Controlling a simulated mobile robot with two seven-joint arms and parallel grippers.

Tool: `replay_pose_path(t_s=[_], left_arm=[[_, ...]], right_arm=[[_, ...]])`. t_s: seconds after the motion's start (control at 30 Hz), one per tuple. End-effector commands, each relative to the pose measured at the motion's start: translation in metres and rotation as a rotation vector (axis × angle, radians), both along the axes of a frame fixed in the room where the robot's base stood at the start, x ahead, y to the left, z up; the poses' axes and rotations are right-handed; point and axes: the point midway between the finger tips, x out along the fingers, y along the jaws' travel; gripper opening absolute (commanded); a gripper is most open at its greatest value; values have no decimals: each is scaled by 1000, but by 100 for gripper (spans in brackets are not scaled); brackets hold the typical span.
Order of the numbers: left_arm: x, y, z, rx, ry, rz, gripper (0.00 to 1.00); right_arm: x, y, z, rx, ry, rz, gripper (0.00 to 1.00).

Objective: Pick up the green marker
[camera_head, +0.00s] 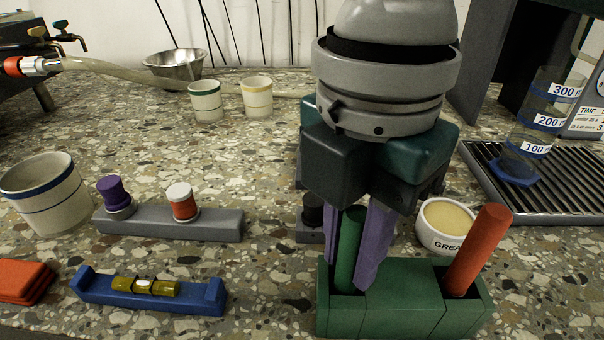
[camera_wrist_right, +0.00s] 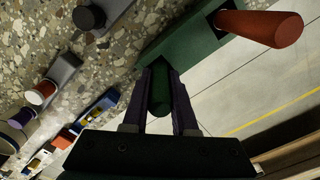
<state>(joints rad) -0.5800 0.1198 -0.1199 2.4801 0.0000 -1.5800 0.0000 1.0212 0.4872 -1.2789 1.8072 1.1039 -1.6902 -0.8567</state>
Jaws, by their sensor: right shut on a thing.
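The green marker (camera_head: 348,248) stands in the left slot of a green block holder (camera_head: 402,295) at the front of the counter. My right gripper (camera_head: 360,262) comes down from above with purple fingers on either side of the marker and is shut on it. My left gripper is not in view.
A red marker (camera_head: 478,248) leans in the holder's right slot. A grease pot (camera_head: 446,228) stands close behind it. A graduated cylinder (camera_head: 537,125) stands on a drain grille.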

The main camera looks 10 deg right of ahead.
Motion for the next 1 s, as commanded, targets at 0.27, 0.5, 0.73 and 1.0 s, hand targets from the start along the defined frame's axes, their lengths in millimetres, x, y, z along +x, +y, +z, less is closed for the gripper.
replay_pose_path(t_s=[0.27,0.5,0.73,1.0], left_arm=[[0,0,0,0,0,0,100],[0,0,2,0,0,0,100],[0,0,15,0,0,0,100],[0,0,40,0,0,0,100]], right_arm=[[0,0,0,0,0,0,0],[0,0,5,0,-1,0,0],[1,0,36,1,-3,0,0],[1,1,108,3,-5,1,0]])
